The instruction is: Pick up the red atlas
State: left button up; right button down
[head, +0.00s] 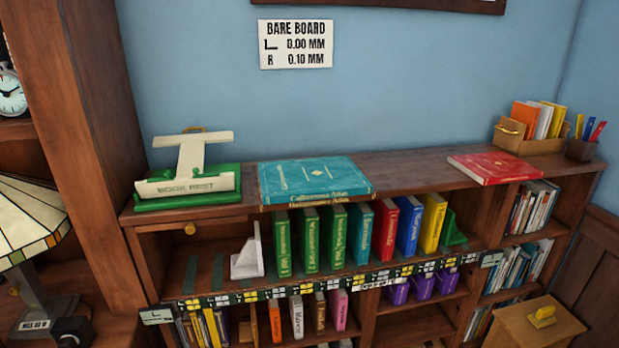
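A flat red book (495,167), which looks like the red atlas, lies on top of the low bookcase at the right, in front of a wooden box. Its cover faces up, and its front edge lies near the bookcase's front edge. A second red book (384,229) stands upright on the shelf below, between a teal book and a blue book. A large teal atlas (314,180) lies flat on the bookcase top, left of the red one. Neither of my grippers is in view.
A green and white book rest (188,187) stands at the left of the top. A wooden box (530,138) of books and a pen cup (582,149) stand behind and right of the red atlas. Bare wood (415,175) separates the two atlases. A lamp (28,225) stands far left.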

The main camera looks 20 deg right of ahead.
aim_at(495, 168)
jog(key=z, duration=1.85)
